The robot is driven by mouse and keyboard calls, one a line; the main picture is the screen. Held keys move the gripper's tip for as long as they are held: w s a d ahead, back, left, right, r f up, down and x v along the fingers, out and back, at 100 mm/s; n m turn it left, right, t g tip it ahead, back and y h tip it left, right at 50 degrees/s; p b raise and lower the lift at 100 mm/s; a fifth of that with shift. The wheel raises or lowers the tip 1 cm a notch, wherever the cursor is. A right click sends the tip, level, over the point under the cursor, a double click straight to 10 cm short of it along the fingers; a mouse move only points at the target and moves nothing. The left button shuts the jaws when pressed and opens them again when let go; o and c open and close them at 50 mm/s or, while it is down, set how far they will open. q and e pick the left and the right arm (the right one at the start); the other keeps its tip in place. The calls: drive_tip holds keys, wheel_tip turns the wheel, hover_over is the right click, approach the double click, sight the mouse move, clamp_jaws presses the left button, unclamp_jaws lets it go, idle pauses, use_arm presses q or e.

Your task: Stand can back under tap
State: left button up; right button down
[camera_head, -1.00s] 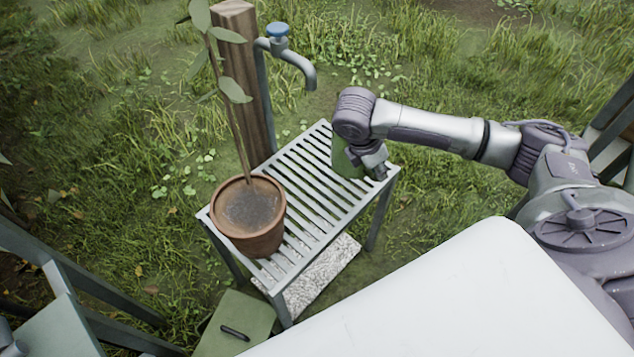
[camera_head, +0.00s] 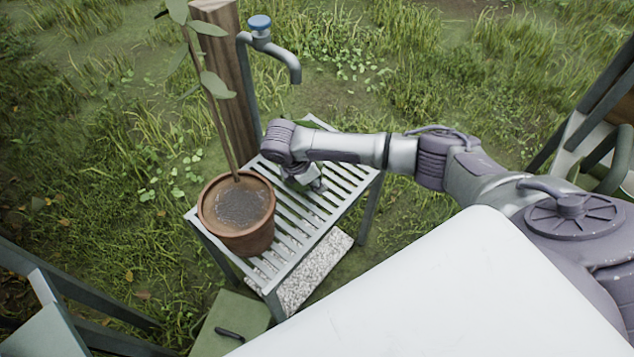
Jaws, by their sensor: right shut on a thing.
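The tap (camera_head: 285,60), grey with a blue knob (camera_head: 260,22), is fixed to a wooden post (camera_head: 226,85). Its spout overhangs the back of the slatted metal bench (camera_head: 319,203). My left gripper is out of view.
A terracotta pot (camera_head: 238,238) with a tall, leafy plant stands on the bench's left end, close to my right wrist. A green lidded box (camera_head: 232,318) sits on the ground in front. A pale, speckled slab (camera_head: 315,270) lies under the bench.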

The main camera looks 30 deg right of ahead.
drive_tip(key=shift+f, duration=0.15)
drive_tip(key=c, duration=1.1)
unclamp_jaws()
drive_tip(key=shift+o, duration=0.2)
drive_tip(key=v, duration=1.2)
drive_tip(key=shift+p, duration=0.45)
